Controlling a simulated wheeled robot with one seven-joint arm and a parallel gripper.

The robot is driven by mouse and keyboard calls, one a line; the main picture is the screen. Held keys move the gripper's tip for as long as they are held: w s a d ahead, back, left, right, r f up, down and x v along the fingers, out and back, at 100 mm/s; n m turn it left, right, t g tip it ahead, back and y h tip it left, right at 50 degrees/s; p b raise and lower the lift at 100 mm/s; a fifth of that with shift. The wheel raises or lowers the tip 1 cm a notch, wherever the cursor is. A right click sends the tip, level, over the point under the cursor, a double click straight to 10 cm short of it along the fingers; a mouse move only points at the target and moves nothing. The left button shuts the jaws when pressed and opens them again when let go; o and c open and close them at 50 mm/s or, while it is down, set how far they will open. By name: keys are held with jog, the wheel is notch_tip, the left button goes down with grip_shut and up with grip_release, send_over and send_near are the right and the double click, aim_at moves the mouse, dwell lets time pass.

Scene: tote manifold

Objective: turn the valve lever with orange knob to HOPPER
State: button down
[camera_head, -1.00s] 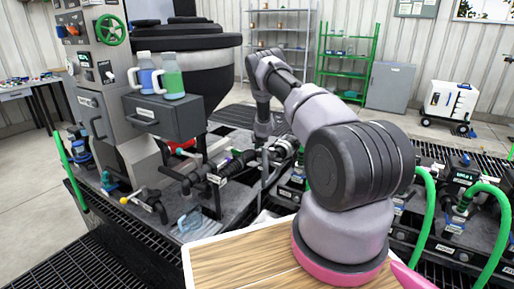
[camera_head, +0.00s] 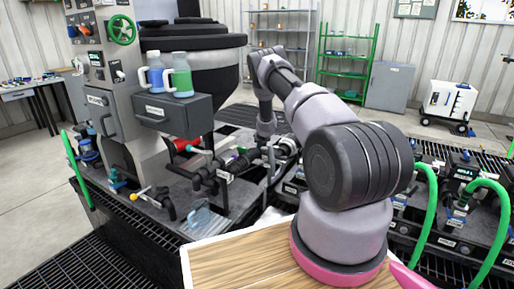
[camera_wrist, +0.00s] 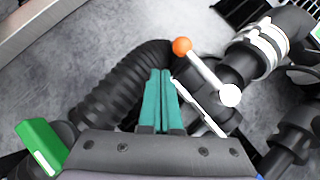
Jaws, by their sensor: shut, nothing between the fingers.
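The valve lever (camera_wrist: 205,70) shows in the wrist view as a pale bar with an orange knob (camera_wrist: 182,46) at its upper left end and a white round pivot at its lower right end. It lies over a black pipe fitting. My gripper (camera_wrist: 160,74) has two teal fingers pressed together, with nothing between them. In the picture the fingertips are just left of and below the orange knob, and no contact shows. A white label plate (camera_wrist: 199,107) lies below the lever; its text is unreadable. In the head view I cannot make out this lever or my fingertips among the pipes.
A ribbed black hose (camera_wrist: 125,85) runs beside the fingers. A pipe with a white collar (camera_wrist: 264,42) is at upper right. In the head view, a grey drawer box (camera_head: 172,115) carrying two bottles stands left of my arm; a yellow-knobbed lever (camera_head: 146,192) sits at lower left.

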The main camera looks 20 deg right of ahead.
jog(key=s+a+r, duration=0.4)
jog(key=a+r, duration=0.1)
jog(key=r, duration=0.3)
jog(key=shift+s+a, duration=0.15)
jog(key=shift+a, duration=0.15)
